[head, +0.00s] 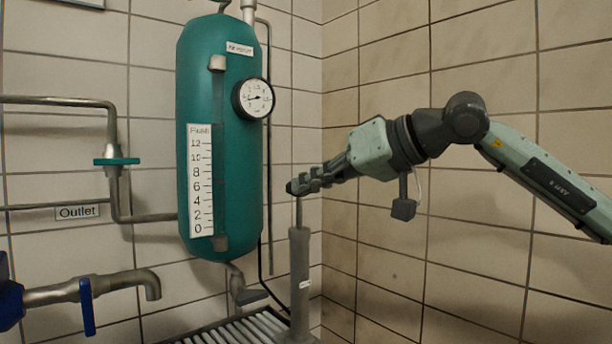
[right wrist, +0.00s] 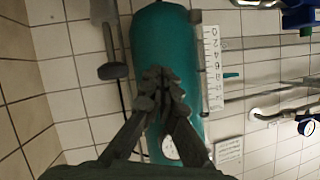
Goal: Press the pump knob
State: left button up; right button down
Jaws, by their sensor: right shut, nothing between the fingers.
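The pump (head: 300,275) is an upright grey cylinder with a thin rod (head: 298,212) rising from its top, near the corner of the room. My right gripper (head: 298,186) is shut and empty, reaching in from the right at the height of the rod's top. In the head view its fingers overlap the rod's top, so the knob there is hidden or hard to tell from them. In the right wrist view, which is turned over, the dark knob (right wrist: 113,71) shows to the left of the fingertips (right wrist: 160,84), apart from them in the picture. My left gripper is not in view.
A green tank (head: 222,110) with a white level scale (head: 200,180) and a round gauge (head: 253,98) stands left of the pump. A spout (head: 130,280) with a blue handle (head: 87,306) and a grate (head: 235,332) are lower left. Tiled walls close the corner.

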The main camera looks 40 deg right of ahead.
aim_at(288, 186)
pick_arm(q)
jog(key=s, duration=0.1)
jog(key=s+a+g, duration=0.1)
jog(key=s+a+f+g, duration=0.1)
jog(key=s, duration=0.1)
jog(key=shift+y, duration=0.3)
pick_arm(e)
jog(key=s+d+r+n+t+h, duration=0.1)
jog(key=s+d+r+t+h, duration=0.1)
jog(key=d+r, duration=0.4)
jog(key=shift+r+n+h, duration=0.3)
jog(key=shift+r+h, duration=0.3)
jog(key=shift+r, duration=0.25)
pick_arm(q)
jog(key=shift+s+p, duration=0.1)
jog(key=shift+p, duration=0.25)
pick_arm(e)
jog(key=shift+w, duration=0.15)
